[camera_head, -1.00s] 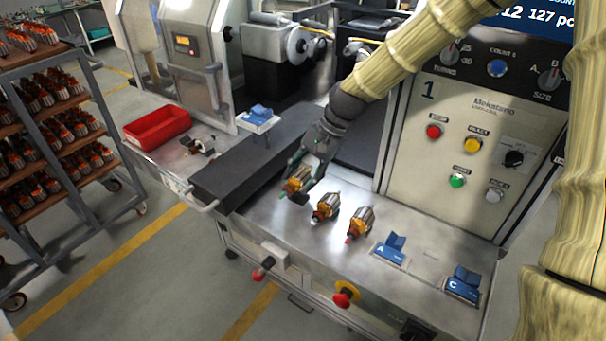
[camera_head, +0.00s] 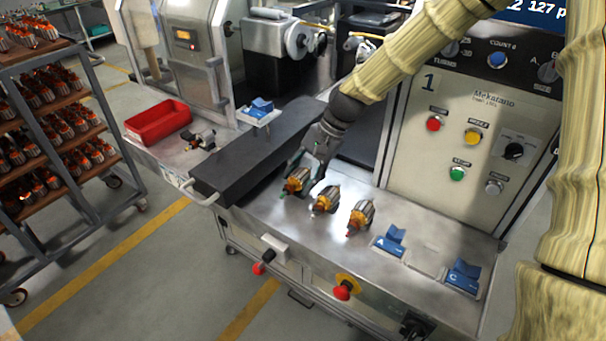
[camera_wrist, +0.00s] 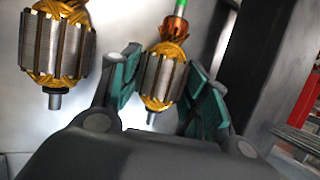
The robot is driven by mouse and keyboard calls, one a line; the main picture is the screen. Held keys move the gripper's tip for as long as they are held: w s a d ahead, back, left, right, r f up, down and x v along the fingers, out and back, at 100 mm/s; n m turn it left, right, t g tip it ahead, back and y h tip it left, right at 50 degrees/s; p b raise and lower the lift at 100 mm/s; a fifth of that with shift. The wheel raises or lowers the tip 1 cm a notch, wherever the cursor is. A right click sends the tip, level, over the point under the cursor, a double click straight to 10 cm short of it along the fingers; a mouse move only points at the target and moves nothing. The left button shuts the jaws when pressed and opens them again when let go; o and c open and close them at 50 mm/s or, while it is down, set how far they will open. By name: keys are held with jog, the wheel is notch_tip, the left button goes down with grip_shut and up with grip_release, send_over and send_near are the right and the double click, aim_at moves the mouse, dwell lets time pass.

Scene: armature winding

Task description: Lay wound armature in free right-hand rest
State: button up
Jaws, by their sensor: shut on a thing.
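Three wound armatures with orange windings and grey cores lie in a slanting row on the steel bench: the left-end one with a green tip (camera_head: 296,183), the middle one (camera_head: 325,200) and the right one with a red tip (camera_head: 361,218). My gripper (camera_head: 308,170) is at the left-end armature. In the wrist view the green-padded fingers (camera_wrist: 168,95) are on both sides of its core (camera_wrist: 160,80), shut on it. I cannot tell whether it touches the bench. Blue rests marked A (camera_head: 391,240) and C (camera_head: 463,277) stand empty at the right.
Another blue rest (camera_head: 260,107) stands on a small plate behind the dark beam (camera_head: 245,160). A red bin (camera_head: 157,124) is at the left. The control panel (camera_head: 465,140) rises behind the bench. A neighbouring armature (camera_wrist: 57,45) is close in the wrist view.

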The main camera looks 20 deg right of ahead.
jog(key=shift+s+f, duration=0.3)
jog(key=shift+f, duration=0.2)
grip_shut()
jog(key=shift+f, duration=0.1)
jog(key=shift+s+f, duration=0.15)
jog(key=shift+f, duration=0.35)
